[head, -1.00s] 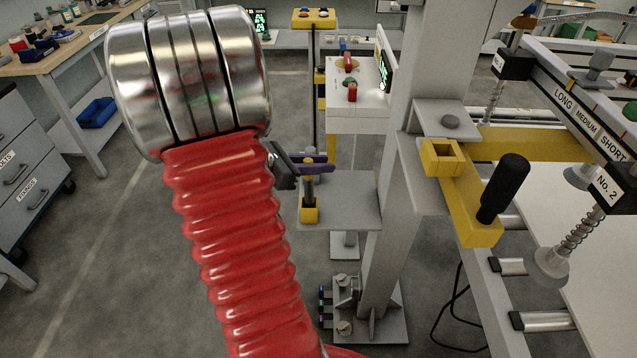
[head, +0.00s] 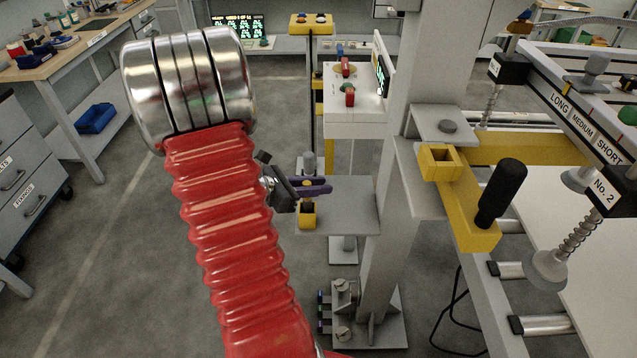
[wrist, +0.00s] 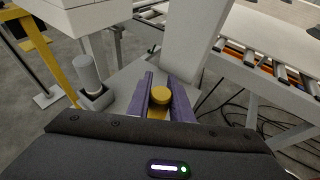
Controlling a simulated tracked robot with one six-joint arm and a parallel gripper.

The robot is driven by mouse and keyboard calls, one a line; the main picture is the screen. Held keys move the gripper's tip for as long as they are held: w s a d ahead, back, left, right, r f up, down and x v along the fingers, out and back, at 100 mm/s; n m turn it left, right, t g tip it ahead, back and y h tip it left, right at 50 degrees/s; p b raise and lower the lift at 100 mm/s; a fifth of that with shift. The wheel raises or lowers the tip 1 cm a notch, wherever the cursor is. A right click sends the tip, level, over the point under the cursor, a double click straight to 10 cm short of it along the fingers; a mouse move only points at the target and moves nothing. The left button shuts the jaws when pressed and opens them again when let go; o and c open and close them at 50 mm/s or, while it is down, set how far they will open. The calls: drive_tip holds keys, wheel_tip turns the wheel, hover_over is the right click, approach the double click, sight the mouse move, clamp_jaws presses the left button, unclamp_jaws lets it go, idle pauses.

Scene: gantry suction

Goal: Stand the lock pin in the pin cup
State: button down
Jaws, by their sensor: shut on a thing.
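The lock pin has a round yellow head, seen in the wrist view (wrist: 160,95) between the purple fingers of my gripper (wrist: 162,92). In the head view my gripper (head: 314,188) is low over the front left corner of a grey shelf. The fingers are shut on the pin.
A grey cylinder (wrist: 88,70) stands in a dark holder (wrist: 97,98) left of the fingers. The grey shelf (head: 350,219) is bare to the right of the cup. A grey post (head: 385,220) rises beyond it. A yellow bracket with a black handle (head: 502,190) is farther right.

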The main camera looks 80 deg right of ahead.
idle(0.3)
drive_tip(key=c, duration=1.6)
unclamp_jaws()
drive_tip(key=shift+f, duration=0.1)
drive_tip(key=v, duration=1.2)
